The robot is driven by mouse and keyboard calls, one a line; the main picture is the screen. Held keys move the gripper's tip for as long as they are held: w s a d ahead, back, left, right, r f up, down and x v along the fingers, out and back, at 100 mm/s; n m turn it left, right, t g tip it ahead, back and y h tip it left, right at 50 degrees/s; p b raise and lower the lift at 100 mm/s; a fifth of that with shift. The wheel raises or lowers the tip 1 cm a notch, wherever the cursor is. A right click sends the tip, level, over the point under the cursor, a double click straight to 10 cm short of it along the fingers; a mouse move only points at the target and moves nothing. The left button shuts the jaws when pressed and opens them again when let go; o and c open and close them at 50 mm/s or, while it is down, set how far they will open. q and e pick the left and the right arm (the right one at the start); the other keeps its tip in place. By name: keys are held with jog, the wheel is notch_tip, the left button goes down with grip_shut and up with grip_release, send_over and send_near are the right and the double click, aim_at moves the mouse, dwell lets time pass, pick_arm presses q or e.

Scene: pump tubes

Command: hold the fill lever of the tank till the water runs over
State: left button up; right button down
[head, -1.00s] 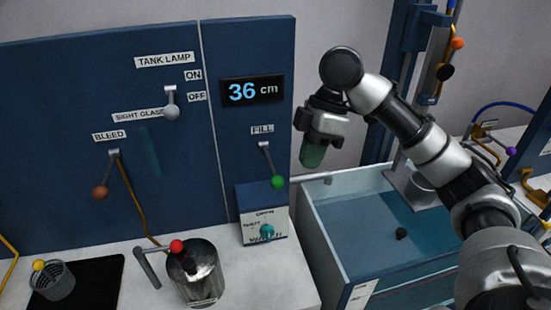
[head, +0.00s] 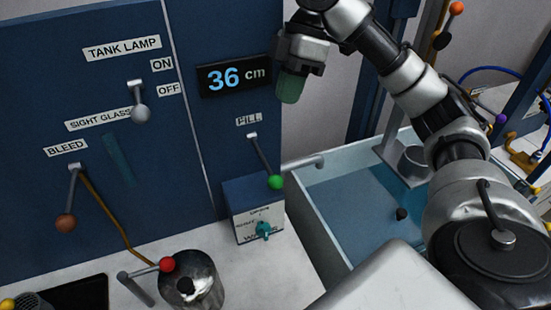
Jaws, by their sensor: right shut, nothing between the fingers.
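The fill lever (head: 263,157) hangs from the blue panel under the FILL label, with a green ball at its lower end. The tank (head: 335,210) is an open, pale-walled basin to the right of the panel, with bluish water in it below the rim. A display (head: 234,76) on the panel reads 36 cm. My right gripper (head: 290,88) is shut and empty, with green fingers pointing down. It shows above and slightly right of the fill lever's green ball, apart from it. My left gripper is not in view.
A white-fronted box with a teal knob (head: 263,230) stands below the fill lever. A spout (head: 305,163) reaches over the tank. The bleed lever (head: 70,195) and lamp switch (head: 138,103) are on the panel. A metal pot (head: 190,285) stands on the counter.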

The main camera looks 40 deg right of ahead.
send_near(273, 174)
jog(key=w, duration=0.2)
jog(key=x, duration=0.3)
jog(key=s+x, duration=0.1)
jog(key=x, duration=0.2)
jog(key=shift+s+a+p, duration=0.1)
jog(key=shift+s+p, duration=0.05)
jog(key=shift+p, duration=0.25)
jog(key=shift+s+a+f, duration=0.15)
jog(key=shift+s+f, duration=0.25)
jog(key=shift+f, duration=0.15)
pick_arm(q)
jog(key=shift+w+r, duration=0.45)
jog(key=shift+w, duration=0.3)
pick_arm(e)
jog(key=shift+f, duration=0.1)
